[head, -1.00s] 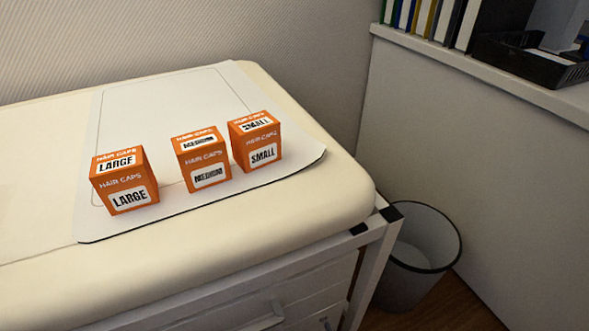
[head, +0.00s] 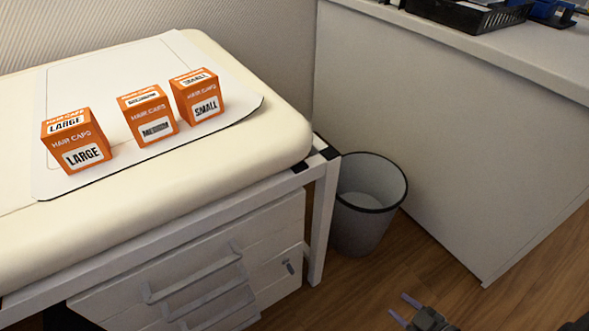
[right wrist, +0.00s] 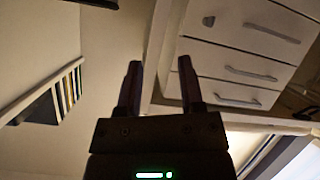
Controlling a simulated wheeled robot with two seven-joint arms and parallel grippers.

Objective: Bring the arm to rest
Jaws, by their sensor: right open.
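My right gripper (head: 405,312) shows at the bottom right of the head view, over the wood floor, clear of the table and the boxes. In the right wrist view its two fingers (right wrist: 160,88) stand apart with nothing between them. The right arm is mostly outside the head view. My left gripper is not in view.
Orange hair-cap boxes marked LARGE (head: 75,142), MEDIUM (head: 148,114) and SMALL (head: 197,97) stand on a white mat on the padded table (head: 250,165). Drawers (head: 210,280) are below. A waste bin (head: 365,205) stands beside a counter (head: 450,130). Floor between is clear.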

